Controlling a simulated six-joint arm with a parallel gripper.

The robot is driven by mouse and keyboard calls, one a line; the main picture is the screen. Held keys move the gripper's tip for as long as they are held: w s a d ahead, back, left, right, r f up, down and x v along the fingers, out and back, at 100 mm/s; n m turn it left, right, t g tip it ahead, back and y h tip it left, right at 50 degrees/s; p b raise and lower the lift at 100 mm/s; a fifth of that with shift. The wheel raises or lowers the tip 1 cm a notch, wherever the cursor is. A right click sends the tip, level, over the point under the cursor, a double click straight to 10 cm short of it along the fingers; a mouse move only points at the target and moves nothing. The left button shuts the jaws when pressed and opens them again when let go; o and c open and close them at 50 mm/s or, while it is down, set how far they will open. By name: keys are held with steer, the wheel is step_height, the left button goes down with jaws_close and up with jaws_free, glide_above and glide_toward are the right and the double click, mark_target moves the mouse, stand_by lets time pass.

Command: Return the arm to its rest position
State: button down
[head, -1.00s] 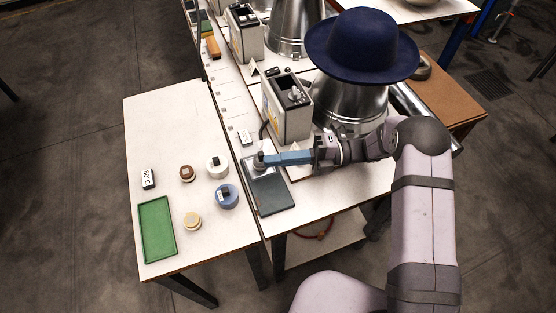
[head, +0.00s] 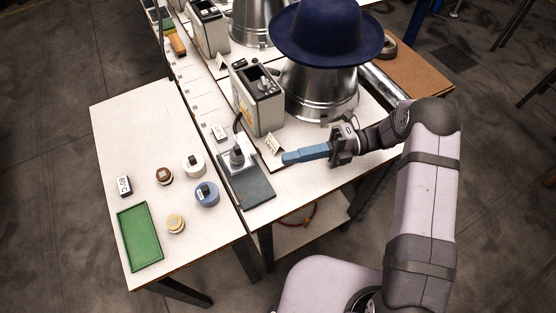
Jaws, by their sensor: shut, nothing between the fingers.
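My gripper (head: 286,159) has blue fingers that are shut with nothing between them. It hangs over the near part of the white press table, pointing left. My arm reaches in from the right. A dark grey pad (head: 255,188) with a small dark-handled tool (head: 237,158) on it lies to the left of my fingertips, apart from them. A dark blue hat (head: 329,35) sits on a silver metal press form (head: 318,95) behind my gripper.
A control box (head: 257,97) and a small folded card (head: 273,143) stand close behind my fingertips. The left table holds a green tray (head: 124,235), a blue round container (head: 207,196), a white one (head: 193,166) and smaller ones. Open floor lies to the right.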

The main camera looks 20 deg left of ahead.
steer(key=shift+w+d, duration=0.3)
steer(key=shift+d, duration=0.3)
steer(key=s+d+r+n+t+h+p, duration=0.1)
steer(key=s+d+n+t+h, duration=0.2)
steer(key=n, duration=0.7)
steer(key=s+d+r+n+t+h+p, duration=0.1)
steer(key=s+d+n+t+h, duration=0.2)
steer(key=d+n+h, duration=0.4)
steer(key=s+d+r+n+t+h+p, duration=0.1)
steer(key=s+d+n+t+h, duration=0.2)
steer(key=d+n, duration=0.9)
steer(key=shift+s+d+r+n+h+p, duration=0.2)
steer(key=shift+s+d+n+h+p, duration=0.15)
steer(key=shift+s+h, duration=0.7)
steer(key=shift+w+a, duration=0.1)
steer(key=shift+w, duration=0.1)
